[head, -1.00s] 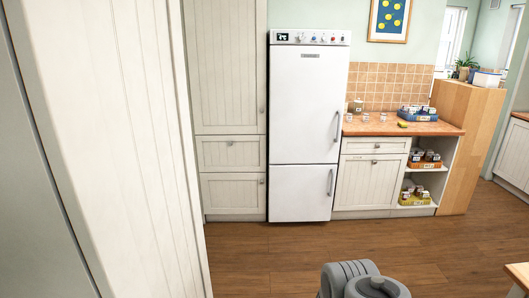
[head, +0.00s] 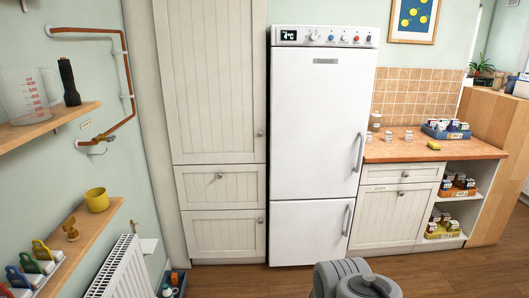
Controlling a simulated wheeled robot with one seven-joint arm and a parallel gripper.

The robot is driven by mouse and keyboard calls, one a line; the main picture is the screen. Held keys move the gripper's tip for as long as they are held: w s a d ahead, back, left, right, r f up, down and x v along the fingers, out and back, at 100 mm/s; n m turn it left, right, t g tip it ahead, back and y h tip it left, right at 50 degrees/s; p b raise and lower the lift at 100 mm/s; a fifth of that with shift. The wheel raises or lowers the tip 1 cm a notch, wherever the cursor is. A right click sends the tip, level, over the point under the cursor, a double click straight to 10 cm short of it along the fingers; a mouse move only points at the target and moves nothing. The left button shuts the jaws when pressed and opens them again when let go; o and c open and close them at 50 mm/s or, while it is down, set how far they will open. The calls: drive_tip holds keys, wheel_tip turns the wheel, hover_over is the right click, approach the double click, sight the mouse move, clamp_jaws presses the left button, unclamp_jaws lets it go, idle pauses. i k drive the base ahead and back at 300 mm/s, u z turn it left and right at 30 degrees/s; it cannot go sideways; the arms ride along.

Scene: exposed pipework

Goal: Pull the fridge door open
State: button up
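The white fridge (head: 314,130) stands against the back wall in the head view, between a tall cream cupboard and a counter. Its upper door and its lower door (head: 306,234) are both shut. The upper door has a vertical metal handle (head: 360,152) at its right edge, and the lower door has a similar handle (head: 347,220). A control panel with a small display runs along the top. Part of my grey arm shows at the bottom middle, well short of the fridge. My gripper is not in view.
The tall cream cupboard (head: 212,90) is left of the fridge. The counter (head: 430,149) on the right holds jars and a blue tray (head: 446,132). Wall shelves (head: 55,122) and a white radiator (head: 118,268) line the left wall. Wooden floor (head: 420,268) is clear before the fridge.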

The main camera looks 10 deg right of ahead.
sight(321, 97)
drive_tip(key=i, duration=3.15)
drive_tip(key=z, duration=0.75)
